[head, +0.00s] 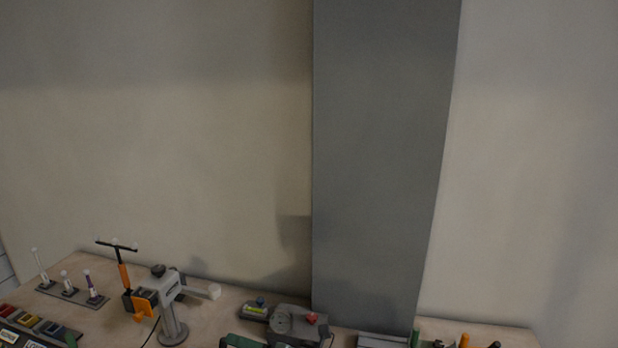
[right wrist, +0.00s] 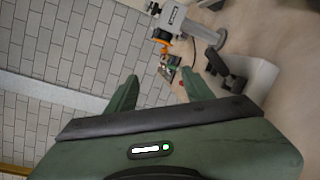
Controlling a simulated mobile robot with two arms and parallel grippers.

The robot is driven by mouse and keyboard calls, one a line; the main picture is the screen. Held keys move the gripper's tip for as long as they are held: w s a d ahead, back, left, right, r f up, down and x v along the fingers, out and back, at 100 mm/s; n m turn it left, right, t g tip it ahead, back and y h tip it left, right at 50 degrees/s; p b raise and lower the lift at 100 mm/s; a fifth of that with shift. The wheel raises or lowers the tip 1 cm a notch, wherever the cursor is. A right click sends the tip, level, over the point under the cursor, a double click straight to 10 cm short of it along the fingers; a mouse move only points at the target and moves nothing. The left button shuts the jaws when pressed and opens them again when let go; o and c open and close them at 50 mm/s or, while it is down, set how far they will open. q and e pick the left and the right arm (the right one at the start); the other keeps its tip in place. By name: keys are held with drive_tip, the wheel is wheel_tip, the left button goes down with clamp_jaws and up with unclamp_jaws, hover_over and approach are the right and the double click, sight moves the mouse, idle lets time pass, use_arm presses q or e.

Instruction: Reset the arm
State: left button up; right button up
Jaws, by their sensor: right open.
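A small grey arm (head: 173,292) stands on a round-based post on the table at the lower left of the head view. I cannot make out my left gripper.
An orange-handled tool (head: 124,275) with a T-shaped top stands left of the arm. Several slim upright pieces (head: 67,281) stand farther left. A grey device with a red knob (head: 295,323) sits right of it. A tall grey panel (head: 385,160) rises behind the table (head: 225,298).

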drive_tip(key=d+r+m+t+h, duration=0.2)
drive_tip(key=d+m+t+h, duration=0.65)
drive_tip(key=m, duration=0.85)
drive_tip(key=s+d+f+m+g+h, duration=0.2)
drive_tip(key=s+d+f+m+h, duration=0.25)
drive_tip(key=d, duration=0.45)
drive_tip(key=s+d+f+m+g+h, duration=0.1)
drive_tip(key=s+d+f+m, duration=0.2)
drive_tip(key=s+d+m, duration=0.35)
drive_tip(key=s+d+f+m+g, duration=0.2)
drive_tip(key=s+d+m+g, duration=0.25)
drive_tip(key=s, duration=0.75)
drive_tip(key=s+d+f+m+g, duration=0.25)
drive_tip(key=s+d+g, duration=0.3)
drive_tip(key=s, duration=0.65)
wheel_tip(320, 180, down, 38)
drive_tip(key=s+b, duration=0.2)
drive_tip(key=b, duration=1)
drive_tip(key=s+d+f+b, duration=0.1)
drive_tip(key=s+f+b, duration=0.2)
drive_tip(key=s+f, duration=0.2)
drive_tip(key=s+d+f+g+b, duration=0.1)
drive_tip(key=s+f+b, duration=0.2)
drive_tip(key=f, duration=0.9)
drive_tip(key=s+d+f+b, duration=0.1)
drive_tip(key=s+f+b, duration=0.2)
drive_tip(key=s+f, duration=0.5)
drive_tip(key=shift+d+f+g+h, duration=0.15)
drive_tip(key=shift+d+g+h, duration=0.15)
drive_tip(key=shift+g+h, duration=0.1)
